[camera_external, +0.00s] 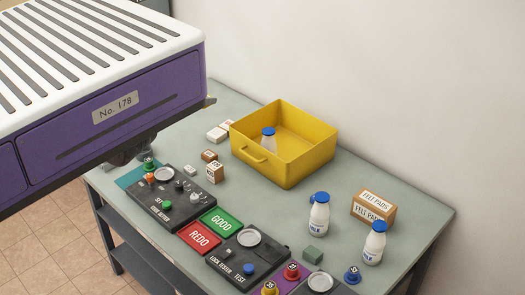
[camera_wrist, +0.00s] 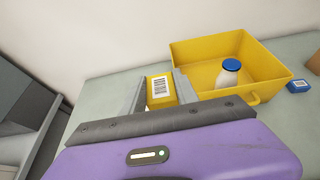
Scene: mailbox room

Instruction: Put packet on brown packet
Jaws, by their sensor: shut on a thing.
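In the wrist view my gripper (camera_wrist: 159,82) is shut on a small yellow packet (camera_wrist: 160,90) with a white barcode label. The grey fingers press its left and right sides. Its underside is hidden, so I cannot tell whether it touches anything below. In the outside view my fingers and the held packet are hidden or not clear. Two small brown packets stand on the table left of the yellow crate: one (camera_external: 209,155) farther back, another (camera_external: 215,172) nearer with a white label. I cannot make out a brown packet under the held one.
The yellow crate (camera_external: 305,165) holds a milk bottle (camera_external: 269,141). Control panels (camera_external: 240,262), GOOD (camera_external: 222,222) and REDO (camera_external: 199,237) plates fill the front. More milk bottles (camera_external: 319,215) and a felt-pads box (camera_external: 373,206) stand right.

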